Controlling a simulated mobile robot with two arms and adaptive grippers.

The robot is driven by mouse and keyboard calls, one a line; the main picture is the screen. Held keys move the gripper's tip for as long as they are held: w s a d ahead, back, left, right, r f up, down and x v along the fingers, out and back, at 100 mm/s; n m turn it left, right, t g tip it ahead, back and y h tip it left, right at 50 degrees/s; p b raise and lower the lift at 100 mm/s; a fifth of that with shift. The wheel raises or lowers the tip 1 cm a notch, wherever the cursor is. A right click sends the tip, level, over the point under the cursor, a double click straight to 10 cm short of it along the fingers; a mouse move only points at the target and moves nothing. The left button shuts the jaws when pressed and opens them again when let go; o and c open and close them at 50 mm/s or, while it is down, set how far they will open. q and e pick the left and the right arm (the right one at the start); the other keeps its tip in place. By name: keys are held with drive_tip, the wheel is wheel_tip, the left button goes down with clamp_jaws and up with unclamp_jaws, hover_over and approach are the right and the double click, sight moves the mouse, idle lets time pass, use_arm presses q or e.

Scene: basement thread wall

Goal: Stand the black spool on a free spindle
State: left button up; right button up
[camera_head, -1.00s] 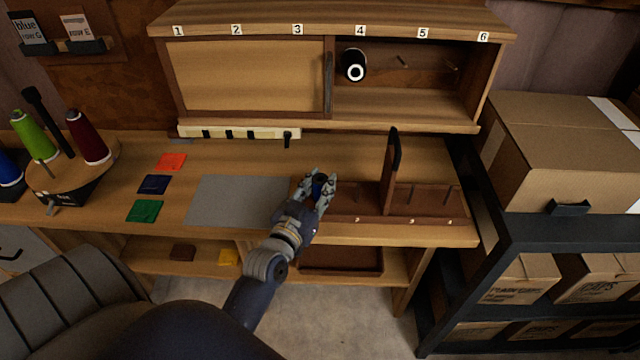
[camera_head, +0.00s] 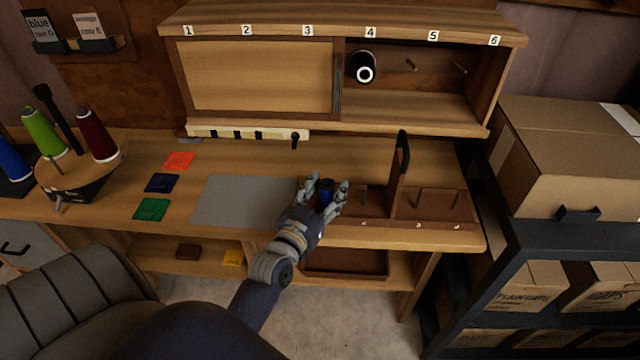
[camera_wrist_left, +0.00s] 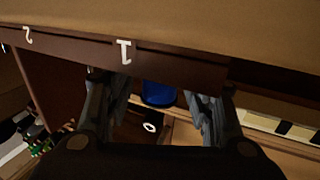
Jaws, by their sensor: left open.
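The black spool (camera_head: 361,67), with a white ring at its end, hangs on the peg under number 4 in the open right half of the wall cabinet. My left gripper (camera_head: 328,190) is open, with its fingers on either side of a blue spool (camera_head: 326,193) at the left end of the wooden spool rack (camera_head: 385,213). The blue spool also shows between the fingers in the left wrist view (camera_wrist_left: 158,94). Bare spindles stand in the rack at a second place (camera_head: 364,196), a third (camera_head: 418,198) and a fourth (camera_head: 456,198). My right gripper is out of view.
A tall dark handle (camera_head: 402,160) rises mid-rack. Cabinet pegs 5 (camera_head: 411,65) and 6 (camera_head: 459,68) are bare; a sliding panel (camera_head: 262,76) covers the left half. A round stand (camera_head: 93,171) holds green and maroon cones. A grey mat (camera_head: 240,200) lies on the bench. Shelving with boxes stands right.

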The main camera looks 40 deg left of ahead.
use_arm(q)
drive_tip(key=s+d, duration=0.2)
drive_tip(key=s, duration=0.9)
drive_tip(key=shift+s, duration=0.35)
